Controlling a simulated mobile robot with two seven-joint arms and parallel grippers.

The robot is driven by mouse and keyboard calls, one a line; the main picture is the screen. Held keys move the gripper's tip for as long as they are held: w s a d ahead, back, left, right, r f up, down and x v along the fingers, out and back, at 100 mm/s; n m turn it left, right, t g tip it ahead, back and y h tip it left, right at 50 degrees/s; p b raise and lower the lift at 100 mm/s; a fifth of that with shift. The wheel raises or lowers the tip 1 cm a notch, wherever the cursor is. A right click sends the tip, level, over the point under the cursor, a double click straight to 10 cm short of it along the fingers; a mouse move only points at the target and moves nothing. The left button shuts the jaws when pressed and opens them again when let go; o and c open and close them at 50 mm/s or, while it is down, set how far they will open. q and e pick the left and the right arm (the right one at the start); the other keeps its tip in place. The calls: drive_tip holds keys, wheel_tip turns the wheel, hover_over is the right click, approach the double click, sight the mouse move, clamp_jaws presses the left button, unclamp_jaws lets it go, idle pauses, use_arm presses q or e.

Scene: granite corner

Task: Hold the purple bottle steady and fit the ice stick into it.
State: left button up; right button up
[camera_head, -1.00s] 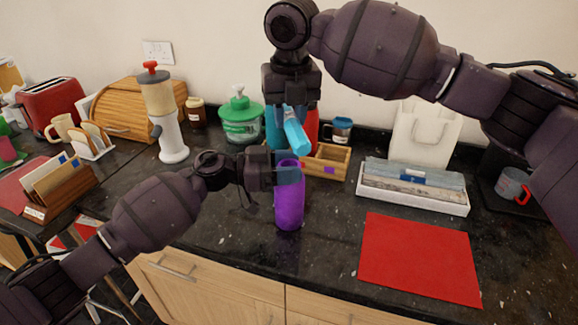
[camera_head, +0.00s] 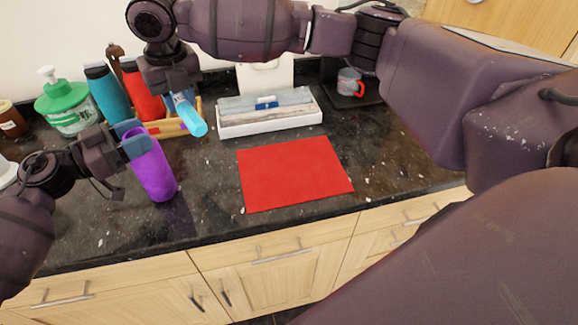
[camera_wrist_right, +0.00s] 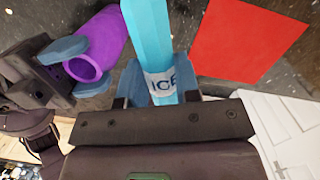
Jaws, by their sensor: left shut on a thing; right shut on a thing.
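The purple bottle (camera_head: 155,172) is held at its upper part by my left gripper (camera_head: 134,140), which is shut on it. I cannot tell whether its base touches the counter. In the right wrist view the bottle (camera_wrist_right: 99,38) shows its open, empty-looking mouth. My right gripper (camera_head: 178,96) is shut on the light blue ice stick (camera_head: 189,117), above and to the right of the bottle's mouth. The stick, labelled ICE, also shows in the right wrist view (camera_wrist_right: 148,35), beside the bottle and apart from it.
A red mat (camera_head: 293,174) lies on the dark counter (camera_head: 220,215). Behind are a white tray (camera_head: 262,127), a wooden box (camera_head: 165,130), a red bottle (camera_head: 143,92), a teal bottle (camera_head: 107,93), a green dispenser (camera_head: 66,105) and a mug (camera_head: 350,82).

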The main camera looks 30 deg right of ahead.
drive_tip(key=s+d+f+m, duration=0.1)
drive_tip(key=s+d+f, duration=0.25)
drive_tip(key=d, duration=0.45)
drive_tip(key=s+d+f, duration=0.2)
drive_tip(key=d+f, duration=0.3)
drive_tip(key=d, duration=0.2)
drive_tip(key=n, duration=0.3)
hover_over(290, 168)
drive_tip(key=f, duration=0.9)
drive_tip(key=shift+s+f, duration=0.25)
drive_tip(key=shift+f, duration=0.1)
drive_tip(key=shift+f, duration=0.1)
drive_tip(key=o, duration=1)
